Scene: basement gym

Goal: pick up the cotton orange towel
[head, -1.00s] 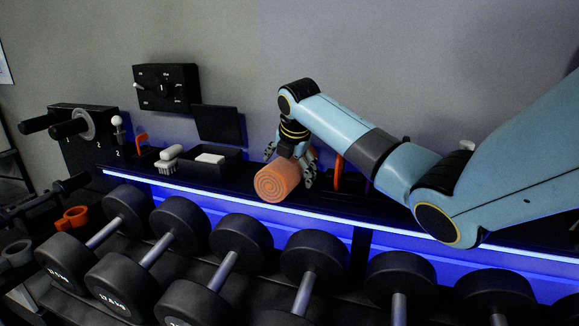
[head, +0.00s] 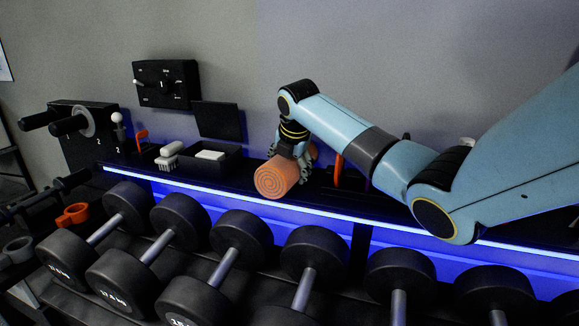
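The orange towel (head: 276,179) is rolled up, with its spiral end facing me, on the black shelf above the dumbbells in the head view. My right gripper (head: 295,163) comes down over the towel from above, its arm reaching in from the right. Its fingers are closed in around the sides of the roll and appear to grip it. The towel is at shelf height; I cannot tell whether it touches the shelf. The far part of the roll is partly hidden behind the gripper. My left gripper is not in view.
A black tray (head: 226,166) with a white block and a white brush (head: 169,156) sit left of the towel. An orange-red upright item (head: 338,170) stands close to its right. Several dumbbells (head: 241,236) line the rack below. A grey wall (head: 380,60) rises behind.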

